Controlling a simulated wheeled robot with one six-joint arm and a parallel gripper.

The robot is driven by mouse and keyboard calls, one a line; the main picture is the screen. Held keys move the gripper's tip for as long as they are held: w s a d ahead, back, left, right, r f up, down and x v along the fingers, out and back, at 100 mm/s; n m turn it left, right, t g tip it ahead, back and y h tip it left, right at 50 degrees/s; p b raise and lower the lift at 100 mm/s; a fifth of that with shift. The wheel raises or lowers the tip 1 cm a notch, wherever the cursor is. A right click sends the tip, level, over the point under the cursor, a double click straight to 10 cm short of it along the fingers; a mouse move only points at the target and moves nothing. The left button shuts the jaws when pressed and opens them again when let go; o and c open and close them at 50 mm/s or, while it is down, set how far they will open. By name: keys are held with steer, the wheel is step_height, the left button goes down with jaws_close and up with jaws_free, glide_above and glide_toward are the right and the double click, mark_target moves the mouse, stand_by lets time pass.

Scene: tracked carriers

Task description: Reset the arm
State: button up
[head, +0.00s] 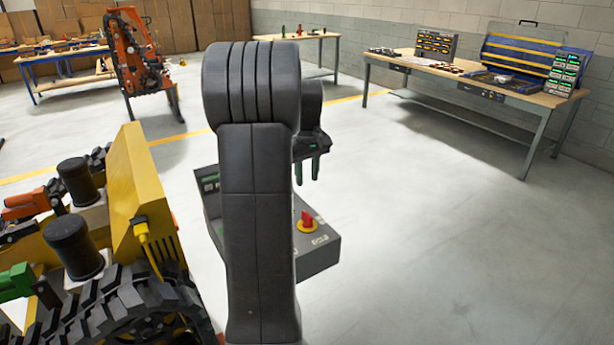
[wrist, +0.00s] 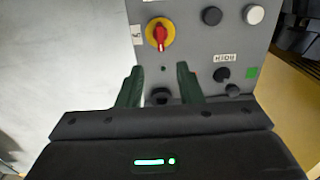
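My gripper (head: 308,172) has two green fingers and hangs at the end of my dark arm, over a grey control box. In the wrist view my gripper (wrist: 160,88) shows its two fingers apart with nothing between them. The control box (head: 322,252) carries a red rotary switch on a yellow base (head: 307,222). The wrist view shows the switch (wrist: 160,35) beyond the fingertips, with a gap between. My arm hides part of the box in the head view.
A yellow tracked carrier (head: 145,200) with black treads stands at the left, close to the box. Workbenches (head: 470,88) stand along the back wall. An orange machine (head: 137,55) stands at the back left. The floor (head: 450,240) at the right is clear.

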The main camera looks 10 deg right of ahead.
mark_target(307, 214)
step_height(307, 214, down, 14)
steer(key=shift+r+p, duration=0.1)
steer(key=shift+p, duration=0.35)
steer(key=shift+r, duration=0.1)
stand_by(0.3)
step_height(307, 214, up, 13)
step_height(307, 214, down, 13)
steer(key=shift+f, duration=0.15)
steer(key=m+p, duration=0.1)
steer(key=m, duration=0.4)
steer(key=shift+m, duration=0.3)
steer(key=shift+m+p, duration=0.65)
steer(key=shift+m, duration=1.65)
